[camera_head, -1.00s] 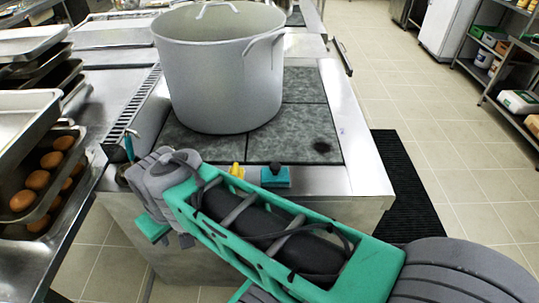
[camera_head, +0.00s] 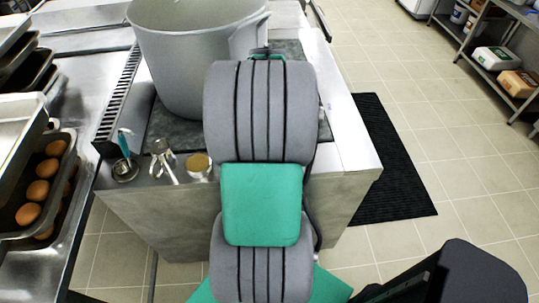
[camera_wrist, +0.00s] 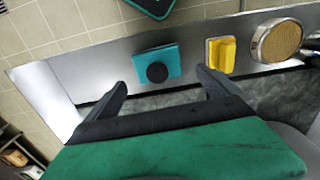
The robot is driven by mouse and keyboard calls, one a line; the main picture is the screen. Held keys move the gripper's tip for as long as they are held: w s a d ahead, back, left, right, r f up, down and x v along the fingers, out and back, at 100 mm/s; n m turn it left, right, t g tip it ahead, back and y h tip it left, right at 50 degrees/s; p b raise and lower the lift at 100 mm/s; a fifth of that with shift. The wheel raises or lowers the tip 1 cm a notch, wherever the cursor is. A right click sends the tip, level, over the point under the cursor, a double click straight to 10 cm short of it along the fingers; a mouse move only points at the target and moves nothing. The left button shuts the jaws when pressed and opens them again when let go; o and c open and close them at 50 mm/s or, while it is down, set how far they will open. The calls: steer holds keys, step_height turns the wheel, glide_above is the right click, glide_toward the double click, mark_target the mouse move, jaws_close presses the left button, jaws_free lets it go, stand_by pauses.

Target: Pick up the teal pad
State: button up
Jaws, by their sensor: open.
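The teal pad (camera_wrist: 142,58) lies on the steel front ledge of the stove in the wrist view, with a round black knob on it. My gripper (camera_wrist: 161,78) is open and empty. In the picture, its two dark fingertips lie just below the pad, one to the lower left and one to the lower right. I see no contact between them and the pad. In the head view my own arm hides the pad and the fingers.
A yellow item (camera_wrist: 221,54) sits close right of the pad, then a tan-topped round container (camera_wrist: 278,40). A large grey stockpot (camera_head: 188,65) stands on the stove. A metal tool (camera_head: 163,158) and teal-handled utensil (camera_head: 124,145) lie left along the ledge. Egg trays (camera_head: 62,190) stand at left.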

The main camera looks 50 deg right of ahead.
steer(key=f, duration=0.1)
steer(key=f+p, duration=0.1)
steer(key=f, duration=0.3)
steer(key=shift+s+a+f, duration=0.2)
steer(key=shift+s+f, duration=0.05)
steer(key=shift+s, duration=0.15)
steer(key=shift+d+f, duration=0.1)
steer(key=shift+f, duration=0.25)
steer(key=shift+c, duration=0.6)
steer(key=c, duration=1.3)
steer(key=shift+o, duration=0.2)
steer(key=shift+w+r, duration=0.1)
steer(key=shift+r, duration=0.1)
